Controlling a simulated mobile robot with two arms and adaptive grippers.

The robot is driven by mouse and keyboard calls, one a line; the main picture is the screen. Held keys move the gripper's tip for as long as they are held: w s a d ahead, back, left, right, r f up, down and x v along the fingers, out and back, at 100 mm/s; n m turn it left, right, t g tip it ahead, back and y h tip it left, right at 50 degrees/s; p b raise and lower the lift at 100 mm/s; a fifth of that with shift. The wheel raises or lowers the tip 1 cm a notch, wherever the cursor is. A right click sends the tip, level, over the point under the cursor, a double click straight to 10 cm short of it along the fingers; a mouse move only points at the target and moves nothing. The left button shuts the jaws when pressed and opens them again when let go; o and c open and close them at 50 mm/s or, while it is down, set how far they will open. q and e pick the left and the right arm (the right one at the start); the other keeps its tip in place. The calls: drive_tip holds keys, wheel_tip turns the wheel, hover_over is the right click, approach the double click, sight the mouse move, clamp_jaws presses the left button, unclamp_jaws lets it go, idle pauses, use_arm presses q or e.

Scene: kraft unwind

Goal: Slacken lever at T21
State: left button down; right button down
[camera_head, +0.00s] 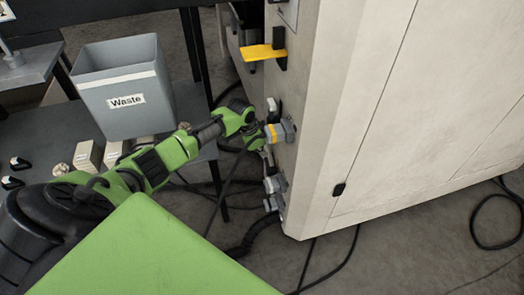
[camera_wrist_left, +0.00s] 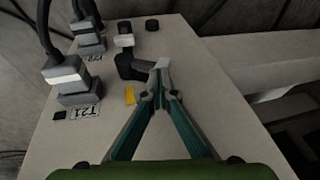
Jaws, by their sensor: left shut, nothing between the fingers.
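In the left wrist view, a grey plug (camera_wrist_left: 72,78) with a cable sits on the beige cabinet face beside the label T21 (camera_wrist_left: 86,115). A small yellow part (camera_wrist_left: 130,95) shows to the right of it, close to my left gripper (camera_wrist_left: 159,92). The gripper is shut and empty, with its fingers meeting in front of the panel. A black fitting (camera_wrist_left: 131,66) lies just beyond the fingertips. In the head view, my left gripper (camera_head: 262,137) is at the cabinet's side, next to a grey block with a yellow band (camera_head: 280,132). I cannot tell which part is the T21 lever. My right gripper is out of view.
The cabinet (camera_head: 360,110) fills the right. A large yellow handle (camera_head: 262,52) juts out above the gripper; grey plugs (camera_head: 275,184) sit below. A grey Waste bin (camera_head: 125,90) stands on the dark table at left. Cables lie on the floor.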

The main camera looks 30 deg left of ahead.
use_arm(q)
drive_tip(key=shift+w+a+f, duration=0.4)
drive_tip(key=shift+f, duration=0.15)
drive_tip(key=v, duration=1.2)
